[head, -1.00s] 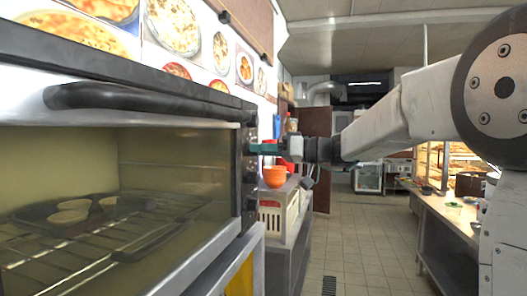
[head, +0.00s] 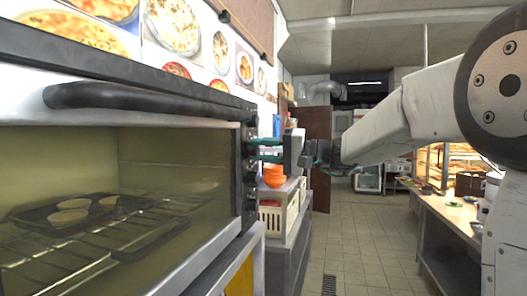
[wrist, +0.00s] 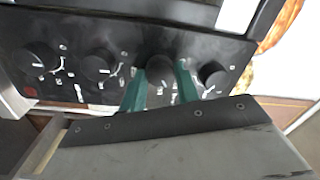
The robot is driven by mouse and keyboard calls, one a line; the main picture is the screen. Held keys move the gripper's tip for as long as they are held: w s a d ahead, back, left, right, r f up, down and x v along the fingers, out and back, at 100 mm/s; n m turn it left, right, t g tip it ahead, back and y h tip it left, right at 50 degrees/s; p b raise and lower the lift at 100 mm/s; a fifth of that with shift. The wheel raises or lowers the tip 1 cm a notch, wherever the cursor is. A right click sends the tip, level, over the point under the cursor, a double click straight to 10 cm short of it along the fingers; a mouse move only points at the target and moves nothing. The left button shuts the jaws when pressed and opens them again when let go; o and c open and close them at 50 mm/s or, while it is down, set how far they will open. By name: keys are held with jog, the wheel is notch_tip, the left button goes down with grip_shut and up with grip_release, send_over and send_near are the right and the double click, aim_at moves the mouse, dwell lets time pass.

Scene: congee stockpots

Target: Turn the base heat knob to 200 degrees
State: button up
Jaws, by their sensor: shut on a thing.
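The oven's black control panel (wrist: 125,45) fills the upper wrist view, with a row of round black knobs. My gripper's (wrist: 161,85) two green fingers stand either side of the third knob from the left (wrist: 159,68) and are shut on it. Two knobs (wrist: 37,57) (wrist: 100,65) are free to its left and one (wrist: 212,73) to its right. The markings are too small to read, so I cannot tell the knob's name or setting. In the head view my gripper (head: 262,149) reaches the panel's upper part from the right, one finger above the other.
The oven's glass door (head: 120,185) is closed, with a dark tray (head: 90,210) on a wire rack inside. Orange bowls (head: 274,176) and a white crate (head: 270,220) stand beyond the panel. The tiled floor (head: 360,250) to the right is clear.

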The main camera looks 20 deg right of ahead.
jog(key=m, duration=0.6)
jog(key=shift+f+m+t, duration=0.1)
jog(key=shift+m+t, duration=0.2)
jog(key=shift+m, duration=0.1)
jog(key=m, duration=0.6)
jog(key=shift+h, duration=0.4)
jog(key=o, duration=1)
jog(key=shift+s, duration=0.1)
jog(key=shift+c, duration=0.2)
jog(key=v, duration=0.7)
jog(key=shift+s+d, duration=0.25)
jog(key=shift+d, duration=0.05)
